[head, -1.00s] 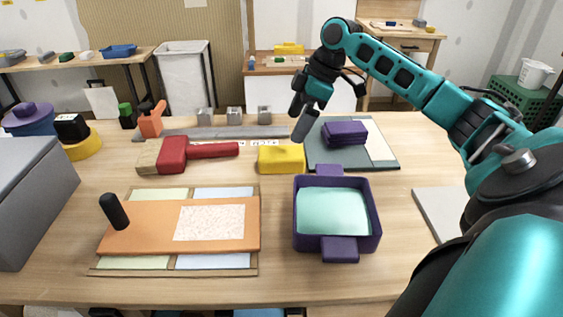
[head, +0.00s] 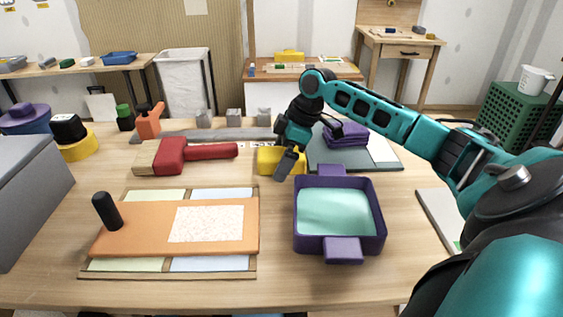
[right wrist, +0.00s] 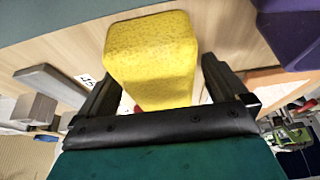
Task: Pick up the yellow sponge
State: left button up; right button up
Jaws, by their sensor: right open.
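The yellow sponge (head: 267,160) is a block on the table behind the purple tray, partly hidden by my right gripper in the head view. My right gripper (head: 287,165) is pointed down at it. In the right wrist view the sponge (right wrist: 152,58) fills the upper middle, between the two fingers of the open right gripper (right wrist: 158,95). I cannot tell whether a finger touches it. My left gripper is not in view.
A purple tray (head: 340,248) with pale green contents stands in front of the sponge. A red-handled brush (head: 172,156) lies to the left. Folded purple cloths (head: 346,134) lie on a dark board (head: 380,159) to the right. An orange board (head: 150,238) lies front left.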

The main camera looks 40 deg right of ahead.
aim_at(281, 152)
dwell(0.5)
jog(key=shift+f, duration=0.1)
jog(key=c, duration=1)
jog(key=shift+c, duration=0.2)
notch_tip(281, 152, up, 20)
jog(key=p, duration=0.5)
jog(key=shift+p, duration=0.35)
